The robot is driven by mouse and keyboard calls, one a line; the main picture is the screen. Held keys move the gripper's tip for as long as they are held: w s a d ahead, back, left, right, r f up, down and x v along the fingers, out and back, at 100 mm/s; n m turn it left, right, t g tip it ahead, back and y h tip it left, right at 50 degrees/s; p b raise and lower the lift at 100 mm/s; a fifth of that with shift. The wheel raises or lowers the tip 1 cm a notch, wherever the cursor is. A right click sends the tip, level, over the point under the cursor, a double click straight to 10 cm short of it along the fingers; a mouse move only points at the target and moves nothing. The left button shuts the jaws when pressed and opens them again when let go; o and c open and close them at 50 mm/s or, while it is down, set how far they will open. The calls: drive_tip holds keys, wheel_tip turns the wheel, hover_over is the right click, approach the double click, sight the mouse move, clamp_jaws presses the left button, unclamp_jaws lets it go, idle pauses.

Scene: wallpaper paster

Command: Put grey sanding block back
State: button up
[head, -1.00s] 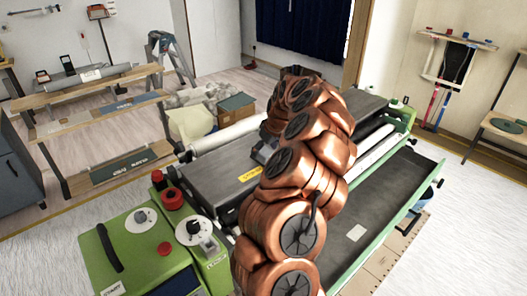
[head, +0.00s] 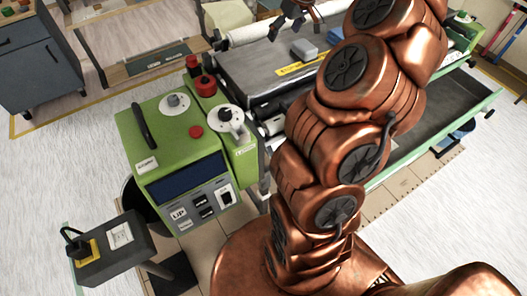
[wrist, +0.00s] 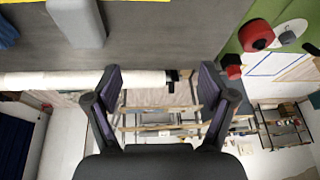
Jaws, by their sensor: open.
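A grey block (head: 305,49), which looks like the grey sanding block, lies on the dark flat top of the green machine (head: 258,88). It also shows at the upper left of the wrist view (wrist: 77,20). A bluish block (head: 336,36) lies close beside it, cut by the left edge in the wrist view (wrist: 5,30). My gripper (head: 297,22) is above the far edge of the machine top, beyond the grey block. In the wrist view my gripper (wrist: 163,95) has its fingers wide apart with nothing between them.
A white roll (head: 245,33) runs along the machine's far side. The green control box (head: 170,130) with red and white knobs stands at the left. A yellow label (head: 300,67) is on the machine top. Low shelving (head: 150,65) stands beyond. My arm hides part of the machine.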

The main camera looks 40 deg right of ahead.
drive_tip(key=s+a+r+n+g+y, duration=0.1)
drive_tip(key=s+a, duration=0.3)
drive_tip(key=a, duration=0.8)
drive_tip(key=s+a+r+n+g, duration=0.15)
drive_tip(key=s+a, duration=0.25)
drive_tip(key=a, duration=0.8)
drive_tip(key=s+a+f+g, duration=0.1)
drive_tip(key=s+a+f, duration=0.1)
drive_tip(key=s, duration=0.6)
drive_tip(key=s+a+f+m+g+h, duration=0.1)
drive_tip(key=s+a, duration=0.3)
drive_tip(key=s, duration=0.4)
drive_tip(key=s+a+f+m+g, duration=0.1)
drive_tip(key=s+a+f, duration=0.2)
drive_tip(key=s, duration=0.5)
drive_tip(key=shift+f+g+h, duration=0.3)
drive_tip(key=shift+f+g, duration=0.05)
